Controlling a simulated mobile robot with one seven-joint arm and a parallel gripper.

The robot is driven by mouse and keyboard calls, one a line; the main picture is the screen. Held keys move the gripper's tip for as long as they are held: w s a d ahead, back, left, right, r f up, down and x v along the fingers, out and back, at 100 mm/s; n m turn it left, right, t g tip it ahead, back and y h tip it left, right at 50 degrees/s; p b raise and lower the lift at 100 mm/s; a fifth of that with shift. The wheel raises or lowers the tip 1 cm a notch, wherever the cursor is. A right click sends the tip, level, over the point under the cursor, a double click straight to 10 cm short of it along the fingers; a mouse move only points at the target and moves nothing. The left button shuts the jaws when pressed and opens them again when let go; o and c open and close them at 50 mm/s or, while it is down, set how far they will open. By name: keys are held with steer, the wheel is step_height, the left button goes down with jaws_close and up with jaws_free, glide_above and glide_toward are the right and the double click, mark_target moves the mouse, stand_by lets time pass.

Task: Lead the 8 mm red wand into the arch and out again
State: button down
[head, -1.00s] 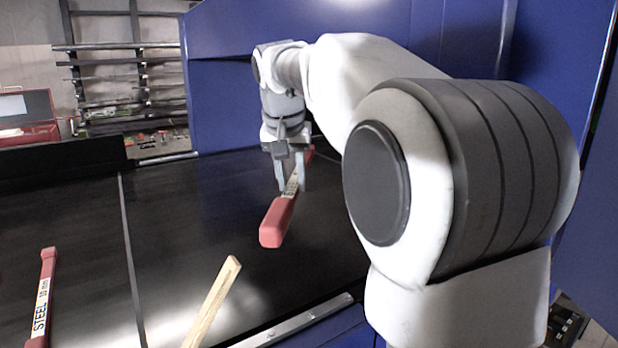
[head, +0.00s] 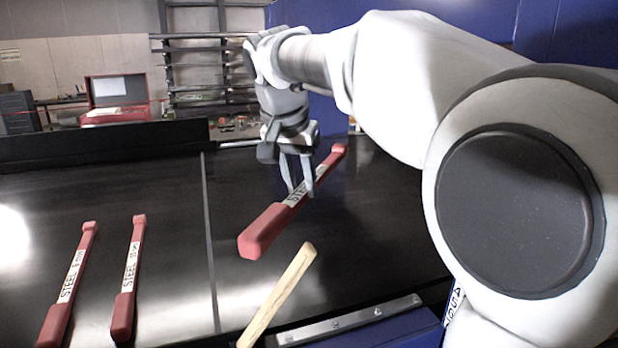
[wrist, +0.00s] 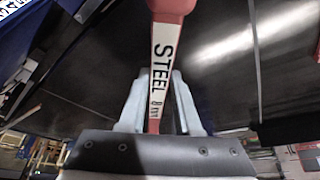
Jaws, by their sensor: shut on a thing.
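My gripper (head: 301,186) is shut on the 8 mm red wand (head: 264,231), around its white label. In the head view the wand slants above the black belt, its thick red end toward me and its thin red tip away to the upper right. In the wrist view the wand label (wrist: 161,55) reads "STEEL 8 m", with the rest hidden between the fingers. The arch shows only as blue housing (head: 565,35) behind my arm. Its opening is largely hidden.
Two other red wands, a left one (head: 67,287) and a right one (head: 130,278), lie on the belt (head: 180,185). A wooden stick (head: 277,296) is near the front, below the held wand. A metal rail (head: 350,322) edges the belt. A red case (head: 118,98) stands behind.

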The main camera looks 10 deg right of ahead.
steer(key=s+a+p, duration=0.3)
steer(key=a, duration=1.2)
steer(key=shift+a, duration=0.25)
steer(key=shift+s, duration=0.15)
